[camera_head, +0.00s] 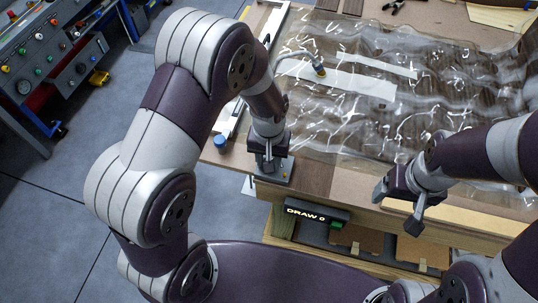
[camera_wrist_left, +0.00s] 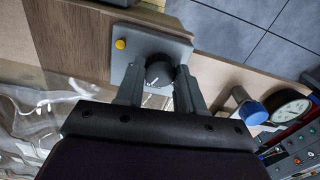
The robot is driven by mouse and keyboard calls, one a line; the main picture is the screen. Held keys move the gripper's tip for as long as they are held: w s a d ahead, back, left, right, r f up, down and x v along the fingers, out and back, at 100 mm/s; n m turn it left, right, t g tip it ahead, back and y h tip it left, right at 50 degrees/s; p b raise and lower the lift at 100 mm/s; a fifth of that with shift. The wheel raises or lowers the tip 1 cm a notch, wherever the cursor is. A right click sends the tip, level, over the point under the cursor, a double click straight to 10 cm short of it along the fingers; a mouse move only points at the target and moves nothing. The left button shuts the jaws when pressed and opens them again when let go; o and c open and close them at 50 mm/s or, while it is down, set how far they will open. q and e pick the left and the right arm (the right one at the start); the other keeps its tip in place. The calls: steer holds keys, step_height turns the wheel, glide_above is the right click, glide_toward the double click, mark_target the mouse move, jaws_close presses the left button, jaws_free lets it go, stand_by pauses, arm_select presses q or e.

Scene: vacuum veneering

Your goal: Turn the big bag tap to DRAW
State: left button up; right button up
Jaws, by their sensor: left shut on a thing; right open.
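The tap is a black knob (camera_wrist_left: 158,73) with a white mark, on a grey plate (camera_wrist_left: 128,70) with a yellow button (camera_wrist_left: 120,44). The plate (camera_head: 284,176) sits at the front left of the bench. My left gripper (camera_wrist_left: 160,84) is shut on the knob, one finger on each side; in the head view the gripper (camera_head: 268,164) covers the knob. The big clear bag (camera_head: 350,120) lies wrinkled over the bench. A display (camera_head: 315,213) below the bench edge reads DRAW 0. My right gripper (camera_head: 399,207) is open and empty near the front edge.
A blue cap (camera_head: 220,141) stands left of the tap, and a round gauge (camera_wrist_left: 290,107) shows beside it in the left wrist view. A hose fitting (camera_head: 320,71) sits on the bag. A tool bench (camera_head: 60,60) stands at the far left, with free floor between.

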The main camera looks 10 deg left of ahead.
arm_select(q)
steer(key=m+p, duration=0.1)
steer(key=m, duration=0.2)
steer(key=shift+w+r+m, duration=0.1)
steer(key=shift+r+m, duration=0.05)
steer(key=shift+m, duration=0.15)
steer(key=shift+m+p, duration=0.35)
steer(key=shift+m, duration=1.35)
steer(key=o, duration=1)
steer(key=shift+o, duration=0.2)
step_height(320, 180, up, 13)
steer(key=b, duration=0.1)
steer(key=shift+f, duration=0.2)
